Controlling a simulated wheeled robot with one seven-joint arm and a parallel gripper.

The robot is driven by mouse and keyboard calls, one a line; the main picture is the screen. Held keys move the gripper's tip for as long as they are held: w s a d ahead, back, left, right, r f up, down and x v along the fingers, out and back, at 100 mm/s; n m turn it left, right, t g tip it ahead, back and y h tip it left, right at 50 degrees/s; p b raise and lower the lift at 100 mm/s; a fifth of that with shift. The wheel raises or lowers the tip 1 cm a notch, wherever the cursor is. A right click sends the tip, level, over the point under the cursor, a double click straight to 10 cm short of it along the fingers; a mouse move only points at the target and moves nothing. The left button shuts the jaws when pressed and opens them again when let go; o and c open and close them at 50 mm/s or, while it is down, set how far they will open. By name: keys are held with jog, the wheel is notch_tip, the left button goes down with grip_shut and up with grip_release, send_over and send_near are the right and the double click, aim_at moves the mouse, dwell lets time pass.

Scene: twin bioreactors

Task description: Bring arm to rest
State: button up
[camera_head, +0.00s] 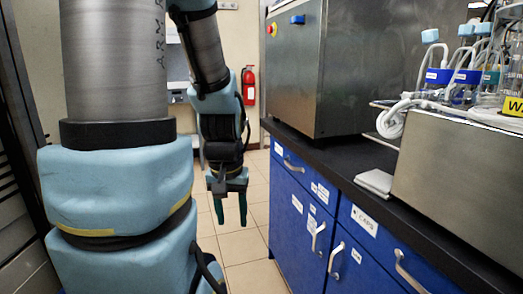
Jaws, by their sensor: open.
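My arm hangs on the left side of the head view, with its grey and light blue links close to the camera. My gripper (231,209) points down over the tiled floor, left of the blue cabinets. Its two teal fingers are apart, with nothing seen between them. It touches nothing that I can see.
Blue cabinets (291,209) with metal handles and a dark worktop (345,160) run along the right. A large steel unit (297,80) and bottles with blue caps (438,76) stand on top. A red extinguisher (249,87) hangs at the back. Tiled floor (243,247) is clear.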

notch_tip(320, 180, up, 13)
jog(key=p, duration=1.4)
jog(key=shift+r, duration=0.2)
